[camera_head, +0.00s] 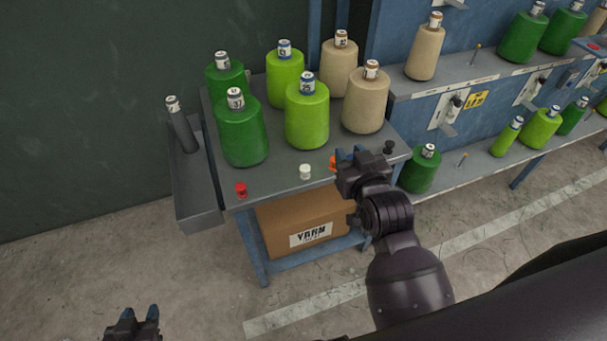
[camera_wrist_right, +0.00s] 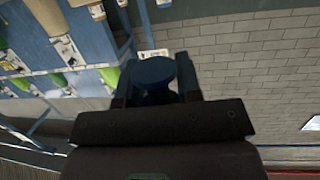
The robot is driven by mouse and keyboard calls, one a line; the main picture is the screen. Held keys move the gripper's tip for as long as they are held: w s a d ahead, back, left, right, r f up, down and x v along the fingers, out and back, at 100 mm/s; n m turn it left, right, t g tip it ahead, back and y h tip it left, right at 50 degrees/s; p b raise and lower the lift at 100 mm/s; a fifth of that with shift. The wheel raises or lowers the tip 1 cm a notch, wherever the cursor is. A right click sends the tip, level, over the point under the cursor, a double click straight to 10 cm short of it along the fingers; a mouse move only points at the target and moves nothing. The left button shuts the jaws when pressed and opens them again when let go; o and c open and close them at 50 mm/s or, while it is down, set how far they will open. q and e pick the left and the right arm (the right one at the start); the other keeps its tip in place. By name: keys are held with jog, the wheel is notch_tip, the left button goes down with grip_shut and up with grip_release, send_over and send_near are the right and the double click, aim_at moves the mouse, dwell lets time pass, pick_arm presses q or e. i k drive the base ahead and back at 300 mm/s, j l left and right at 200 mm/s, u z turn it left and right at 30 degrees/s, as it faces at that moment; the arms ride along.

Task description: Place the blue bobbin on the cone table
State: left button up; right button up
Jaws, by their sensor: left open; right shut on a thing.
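The cone table (camera_head: 272,176) is a grey-topped table with several green and beige yarn cones on it. My right gripper (camera_head: 362,163) is at the table's front right edge in the head view; its height above the top is unclear. In the right wrist view it is shut on the blue bobbin (camera_wrist_right: 152,73), a dark blue spool between the fingers. The gripper hides that bobbin in the head view. My left gripper (camera_head: 133,318) is open and empty at the bottom left, over the floor, away from the table.
Along the table's front stand a red bobbin (camera_head: 241,189), a white bobbin (camera_head: 305,171), an orange bobbin (camera_head: 333,163) partly hidden by my gripper, and a black bobbin (camera_head: 388,147). A grey side tray (camera_head: 200,212) holds an empty tube. A yarn box (camera_head: 300,222) sits below. Shelves stand right.

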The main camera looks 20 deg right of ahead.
aim_at(274, 185)
jog(key=i+j, duration=0.1)
jog(key=j, duration=1.45)
